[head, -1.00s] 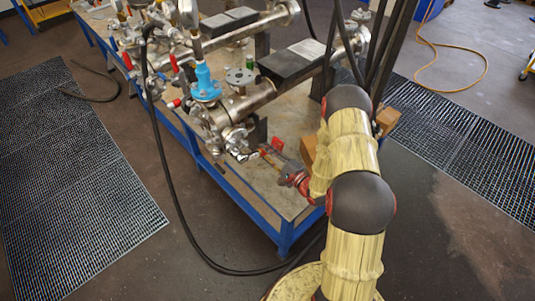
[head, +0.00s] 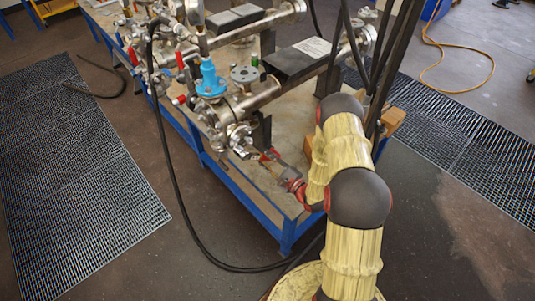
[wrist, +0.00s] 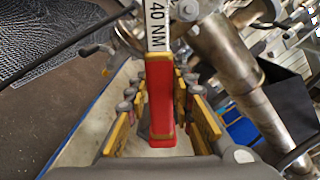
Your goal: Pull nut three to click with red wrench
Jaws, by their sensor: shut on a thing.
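My gripper (wrist: 160,98) is shut on the red wrench (wrist: 161,120), its yellow fingers on either side of the red and yellow handle. The wrench's pale shaft, marked "40 NM", runs up out of the wrist view, so its head is out of sight there. In the head view my gripper (head: 267,158) is low at the near end of the vessel (head: 254,97), beside its end flange (head: 240,138). Nuts on that flange are too small to tell apart, and I cannot tell whether the wrench sits on nut three.
A blue-framed bench (head: 287,236) carries the vessels. A blue valve (head: 210,80) stands above the near flange. A black hose (head: 180,210) hangs off the bench to the floor. A floor grating (head: 75,170) lies to the left, with open floor between.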

